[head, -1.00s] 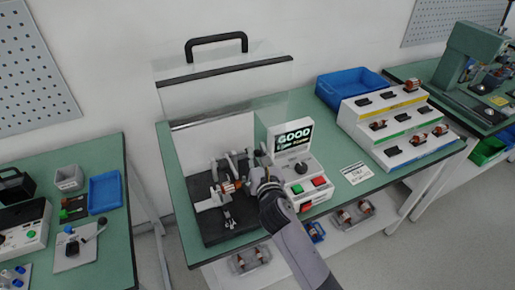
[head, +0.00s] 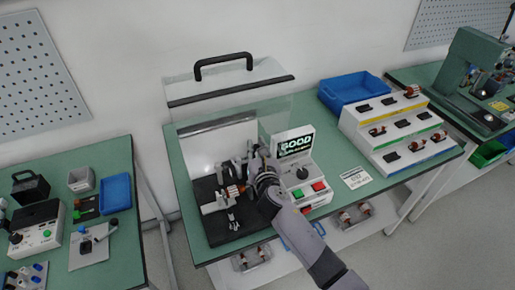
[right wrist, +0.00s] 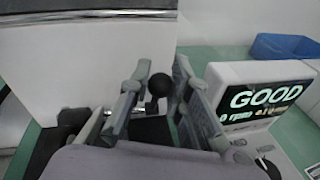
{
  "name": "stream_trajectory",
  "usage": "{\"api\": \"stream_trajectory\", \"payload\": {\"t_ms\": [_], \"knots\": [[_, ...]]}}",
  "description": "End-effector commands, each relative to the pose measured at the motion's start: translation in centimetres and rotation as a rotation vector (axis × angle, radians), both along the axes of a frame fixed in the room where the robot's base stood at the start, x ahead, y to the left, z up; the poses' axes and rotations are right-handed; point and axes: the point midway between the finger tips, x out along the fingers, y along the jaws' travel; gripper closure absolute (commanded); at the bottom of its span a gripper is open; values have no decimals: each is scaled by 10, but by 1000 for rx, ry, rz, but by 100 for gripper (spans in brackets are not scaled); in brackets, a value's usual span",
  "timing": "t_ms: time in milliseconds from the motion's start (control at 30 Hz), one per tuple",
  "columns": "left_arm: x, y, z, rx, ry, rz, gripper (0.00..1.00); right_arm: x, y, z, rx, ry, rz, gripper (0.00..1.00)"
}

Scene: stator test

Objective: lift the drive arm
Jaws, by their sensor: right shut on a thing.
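The drive arm's black ball knob (right wrist: 159,85) shows in the right wrist view between the two grey fingers of my right gripper (right wrist: 160,98). The gripper is shut on the drive arm. In the head view my right gripper (head: 256,163) is at the right side of the test fixture, and it hides most of the drive arm. My left gripper is not in view.
The tester (head: 296,160) right of the fixture shows GOOD, with green and red buttons. A clear guard with a black handle (head: 222,62) stands behind. A stepped rack (head: 395,135) with several parts and a blue bin (head: 352,90) are at the right.

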Motion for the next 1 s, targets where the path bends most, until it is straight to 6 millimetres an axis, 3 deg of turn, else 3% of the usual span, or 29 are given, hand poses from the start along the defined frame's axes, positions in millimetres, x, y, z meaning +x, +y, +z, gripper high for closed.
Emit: {"api": "stream_trajectory", "payload": {"t_ms": [33, 467, 500, 800, 1000], "knots": [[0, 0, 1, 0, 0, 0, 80, 3, 1, 8, 2, -15, 3, 100], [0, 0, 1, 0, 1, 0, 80, 3, 2, 9, 3, -16, 3, 100], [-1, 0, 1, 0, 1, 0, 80, 3, 2, 9, 3, -16, 3, 80], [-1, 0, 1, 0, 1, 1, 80, 2, 1, 5, 1, -7, 2, 61], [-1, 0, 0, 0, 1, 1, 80, 2, 1, 3, 1, -4, 1, 61]]}}
